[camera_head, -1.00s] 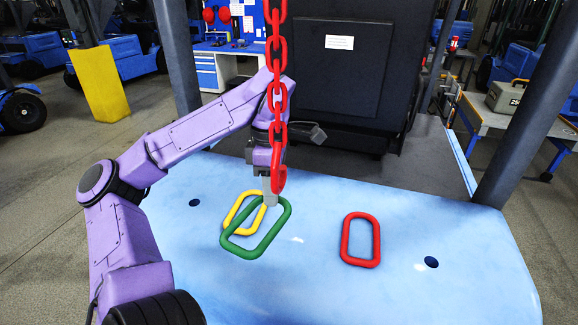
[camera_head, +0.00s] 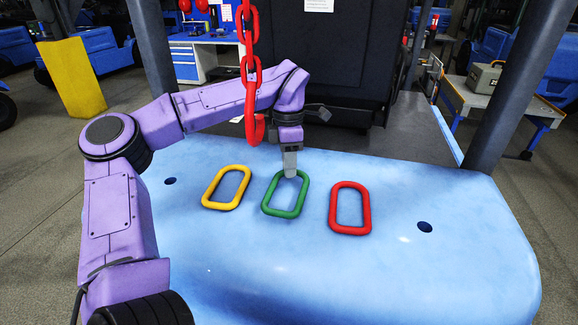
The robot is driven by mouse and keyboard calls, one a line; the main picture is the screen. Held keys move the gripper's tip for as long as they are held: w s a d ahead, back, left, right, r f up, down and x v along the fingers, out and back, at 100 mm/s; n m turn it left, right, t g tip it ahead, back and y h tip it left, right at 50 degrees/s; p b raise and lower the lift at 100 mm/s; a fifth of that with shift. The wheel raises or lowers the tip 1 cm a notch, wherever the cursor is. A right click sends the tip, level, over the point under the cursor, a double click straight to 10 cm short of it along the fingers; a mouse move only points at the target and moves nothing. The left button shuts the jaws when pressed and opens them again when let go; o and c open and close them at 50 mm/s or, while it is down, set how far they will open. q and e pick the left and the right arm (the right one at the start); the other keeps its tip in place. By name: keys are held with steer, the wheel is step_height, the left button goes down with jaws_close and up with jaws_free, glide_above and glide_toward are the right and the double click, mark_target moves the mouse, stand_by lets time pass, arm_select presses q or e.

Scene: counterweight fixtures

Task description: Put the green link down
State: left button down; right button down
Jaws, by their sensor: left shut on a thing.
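The green link (camera_head: 268,203) is at the middle of the light blue surface (camera_head: 330,280), between the yellow link and the red link. My left gripper (camera_head: 290,172) is shut on its far end, fingers pointing down. The link looks flat and low, at or very near the surface; I cannot tell whether it touches. The yellow link (camera_head: 207,195) lies flat to its left and the red link (camera_head: 333,212) lies flat to its right. My right gripper is not in view.
A red chain (camera_head: 251,70) hangs down left of my gripper, ending in a hook (camera_head: 254,130) above the surface. Dark posts (camera_head: 510,90) stand at the surface's back corners. A dark panel (camera_head: 340,60) rises behind. The front of the surface is clear.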

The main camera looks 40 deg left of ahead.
arm_select(q)
steer(key=shift+f, duration=0.45)
steer(key=c, duration=1)
jaws_free()
steer(key=shift+f, duration=0.15)
steer(key=shift+s, duration=0.1)
steer(key=r, duration=0.8)
steer(key=w+a+r, duration=0.1)
steer(key=r, duration=0.3)
steer(key=shift+r+b, duration=0.1)
steer(key=shift+b, duration=0.2)
